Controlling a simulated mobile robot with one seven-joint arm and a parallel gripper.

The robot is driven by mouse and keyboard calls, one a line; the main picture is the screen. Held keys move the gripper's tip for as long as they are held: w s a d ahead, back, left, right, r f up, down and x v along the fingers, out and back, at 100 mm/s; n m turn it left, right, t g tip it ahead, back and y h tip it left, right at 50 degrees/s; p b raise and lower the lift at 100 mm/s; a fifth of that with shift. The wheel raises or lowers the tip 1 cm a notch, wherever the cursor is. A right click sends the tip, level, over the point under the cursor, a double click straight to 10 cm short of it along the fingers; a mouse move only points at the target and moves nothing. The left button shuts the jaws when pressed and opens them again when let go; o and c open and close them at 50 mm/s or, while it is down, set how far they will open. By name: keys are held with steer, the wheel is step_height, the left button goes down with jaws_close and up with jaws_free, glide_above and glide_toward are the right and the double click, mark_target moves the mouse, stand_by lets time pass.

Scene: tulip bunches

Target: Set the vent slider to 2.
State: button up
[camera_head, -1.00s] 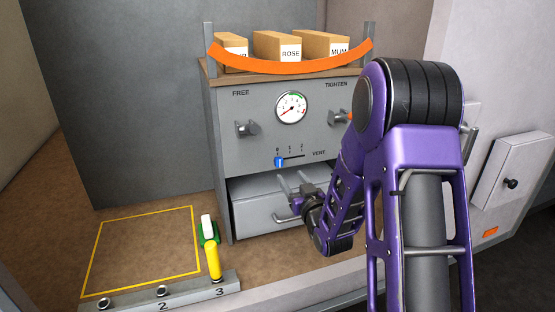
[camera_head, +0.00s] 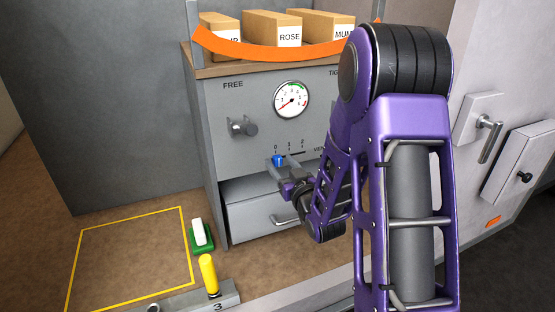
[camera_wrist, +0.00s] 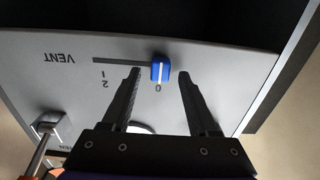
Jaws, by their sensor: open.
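The vent slider has a blue knob (camera_head: 278,160) with a white line, on the grey cabinet front (camera_head: 225,115). In the wrist view the knob (camera_wrist: 160,69) is at the 0 end of its dark slot (camera_wrist: 115,61), with marks 1 and 2 towards the VENT label (camera_wrist: 59,58). My gripper (camera_wrist: 160,73) is open, its fingertips on either side of the knob with a gap on each side. In the head view my gripper (camera_head: 277,168) is at the knob, and my arm hides part of the VENT label.
Below the slider is a drawer (camera_head: 245,205) with a bar handle (camera_head: 285,220). A knob (camera_head: 242,127) under FREE and a gauge (camera_head: 291,99) are above. Boxes sit on top behind an orange strap (camera_head: 260,61). A yellow-handled tool (camera_head: 208,273) stands at lower left.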

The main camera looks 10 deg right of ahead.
steer(key=shift+w, duration=0.1)
jaws_close()
stand_by(0.4)
stand_by(1.1)
